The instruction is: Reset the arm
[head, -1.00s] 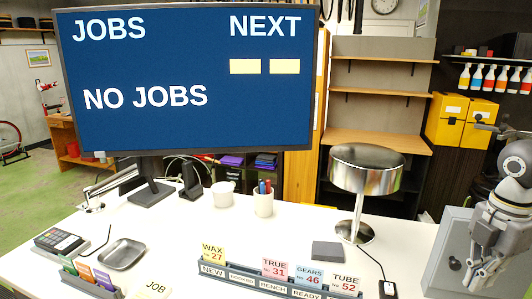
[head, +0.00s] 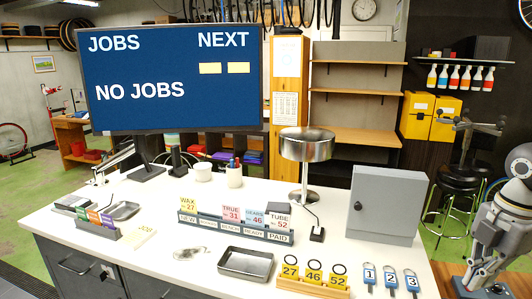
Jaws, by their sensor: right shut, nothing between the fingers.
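My right gripper (head: 464,289) is at the lower right corner of the head view, at the end of my grey right arm. It is shut and empty, low and just right of the white counter (head: 150,262). The bottom edge of the picture cuts close to its fingers. No object is held. My left gripper and left arm are not in view.
A grey cabinet (head: 388,205) stands on the counter's right end. Numbered blue tags (head: 390,280) and a yellow tag holder (head: 313,280) lie near my right gripper. A metal tray (head: 245,263), card rack (head: 236,229), lamp (head: 306,145) and screen (head: 175,80) occupy the counter.

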